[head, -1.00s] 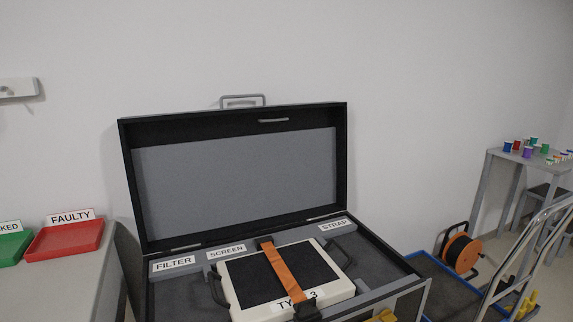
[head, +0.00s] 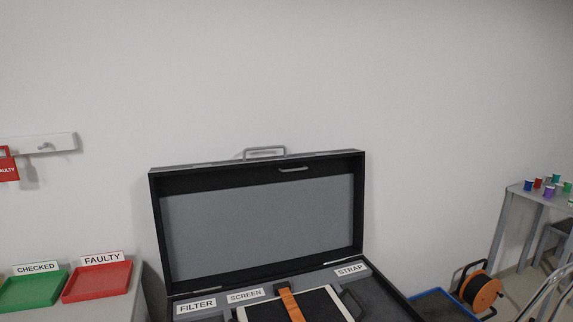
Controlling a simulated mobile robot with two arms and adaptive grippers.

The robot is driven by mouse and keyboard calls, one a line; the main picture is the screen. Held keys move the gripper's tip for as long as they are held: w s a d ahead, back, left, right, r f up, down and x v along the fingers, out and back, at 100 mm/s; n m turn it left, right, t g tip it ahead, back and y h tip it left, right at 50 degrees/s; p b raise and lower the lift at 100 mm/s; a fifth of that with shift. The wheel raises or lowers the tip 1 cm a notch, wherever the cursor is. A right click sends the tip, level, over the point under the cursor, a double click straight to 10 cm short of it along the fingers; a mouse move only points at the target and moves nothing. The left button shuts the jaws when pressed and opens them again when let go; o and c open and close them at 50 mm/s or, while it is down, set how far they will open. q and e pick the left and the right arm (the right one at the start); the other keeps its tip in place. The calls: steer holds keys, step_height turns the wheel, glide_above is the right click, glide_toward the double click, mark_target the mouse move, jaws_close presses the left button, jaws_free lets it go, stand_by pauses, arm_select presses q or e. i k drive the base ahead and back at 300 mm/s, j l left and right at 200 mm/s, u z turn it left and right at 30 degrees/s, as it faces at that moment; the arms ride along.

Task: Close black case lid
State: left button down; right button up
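The black case stands in the lower middle of the head view, with its lid (head: 258,225) open and upright near the wall. The lid has a grey inner panel, a grey handle (head: 265,152) on top and a small bar handle (head: 293,169) inside its upper edge. The case base (head: 385,300) shows only in part, with labels FILTER, SCREEN and STRAP along its back. A white-framed device (head: 330,292) with an orange strap (head: 290,303) lies in the base, cut off by the picture's bottom edge. Neither gripper is in view.
A side table at the left holds a green CHECKED tray (head: 33,291) and a red FAULTY tray (head: 97,281). At the right are an orange cable reel (head: 481,291), a blue-edged cart (head: 432,293) and a table with several coloured cups (head: 546,187). The wall stands close behind the lid.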

mark_target(218, 224)
steer(key=i+l+z, duration=0.1)
steer(key=i+l, duration=0.6)
